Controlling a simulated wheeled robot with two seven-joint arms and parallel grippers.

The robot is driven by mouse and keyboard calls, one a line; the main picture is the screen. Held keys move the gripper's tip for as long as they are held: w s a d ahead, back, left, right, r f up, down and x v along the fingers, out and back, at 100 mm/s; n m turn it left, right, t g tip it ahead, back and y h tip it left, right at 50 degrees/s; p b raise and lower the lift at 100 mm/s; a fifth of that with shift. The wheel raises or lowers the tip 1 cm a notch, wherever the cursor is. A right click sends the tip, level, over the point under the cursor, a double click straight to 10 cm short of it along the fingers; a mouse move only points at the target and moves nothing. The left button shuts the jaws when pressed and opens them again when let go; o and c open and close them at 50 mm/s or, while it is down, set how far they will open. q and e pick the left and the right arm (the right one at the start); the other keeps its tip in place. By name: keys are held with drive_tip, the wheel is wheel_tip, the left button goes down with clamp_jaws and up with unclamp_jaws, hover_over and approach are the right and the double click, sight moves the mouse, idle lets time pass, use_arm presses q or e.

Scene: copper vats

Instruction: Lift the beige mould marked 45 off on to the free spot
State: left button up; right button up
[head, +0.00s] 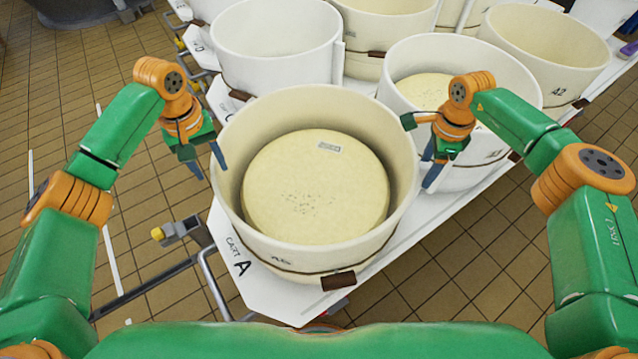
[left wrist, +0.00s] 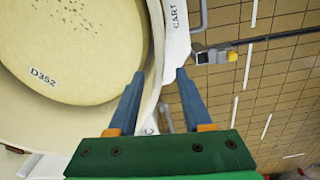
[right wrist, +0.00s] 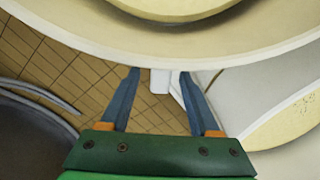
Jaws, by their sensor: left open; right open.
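The beige mould marked 45 (head: 236,201) stands upright at the front of cart A, with a pale cheese (head: 315,185) inside. Its mark is small and hard to read. My left gripper (head: 208,168) is open at the mould's left rim, one finger outside and the other over the rim. The left wrist view shows the rim (left wrist: 158,60) running between the open fingertips. My right gripper (head: 432,168) is open and empty by the mould's right side, near the white mould behind. The right wrist view shows the mould's rim (right wrist: 170,52) just past its fingertips. I cannot make out a free spot.
A white mould (head: 500,75) with cheese stands close behind right. Another white mould (head: 280,50) stands behind left, and more moulds, including one marked A2 (head: 548,55), stand farther back. Cart A (head: 225,262) has a metal rail at its left. Tiled floor surrounds it.

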use_arm(q)
drive_tip(key=shift+f, duration=3.55)
use_arm(e)
wheel_tip(320, 180, down, 7)
use_arm(q)
clamp_jaws()
use_arm(e)
drive_tip(key=c, duration=0.9)
clamp_jaws()
